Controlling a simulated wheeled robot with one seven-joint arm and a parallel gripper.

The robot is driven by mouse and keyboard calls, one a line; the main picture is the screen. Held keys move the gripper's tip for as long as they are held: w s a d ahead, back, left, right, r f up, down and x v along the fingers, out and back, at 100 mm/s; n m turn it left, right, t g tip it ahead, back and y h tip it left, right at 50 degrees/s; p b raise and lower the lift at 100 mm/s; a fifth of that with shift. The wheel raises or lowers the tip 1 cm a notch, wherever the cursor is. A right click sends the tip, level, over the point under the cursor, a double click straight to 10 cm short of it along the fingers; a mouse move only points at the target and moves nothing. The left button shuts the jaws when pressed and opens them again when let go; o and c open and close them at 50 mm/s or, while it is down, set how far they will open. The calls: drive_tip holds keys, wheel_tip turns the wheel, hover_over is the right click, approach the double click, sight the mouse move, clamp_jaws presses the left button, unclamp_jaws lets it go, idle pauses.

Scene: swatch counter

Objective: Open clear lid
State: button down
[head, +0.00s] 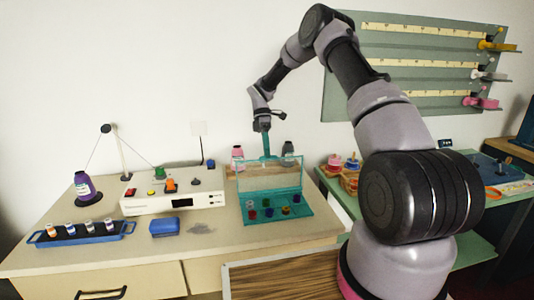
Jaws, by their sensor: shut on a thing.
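The clear lid (269,180) is a see-through panel with a teal frame. It stands raised, near upright, at the back of a teal box (252,219) on the counter. The box's inside is exposed at the front and holds several small coloured pieces. My gripper (265,132) is above the lid, pointing down, and is shut on the teal handle (266,147) at the lid's top edge. The fingertips are small in this view, and their exact contact is hard to make out.
A white device (158,204) with coloured knobs stands left of the box. Bottles stand behind the lid. The counter front (250,240) is clear.

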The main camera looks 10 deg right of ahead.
drive_tip(key=c, duration=0.9)
unclamp_jaws()
drive_tip(key=v, duration=1)
drive_tip(key=shift+w+r, duration=0.25)
drive_tip(key=shift+r, duration=0.05)
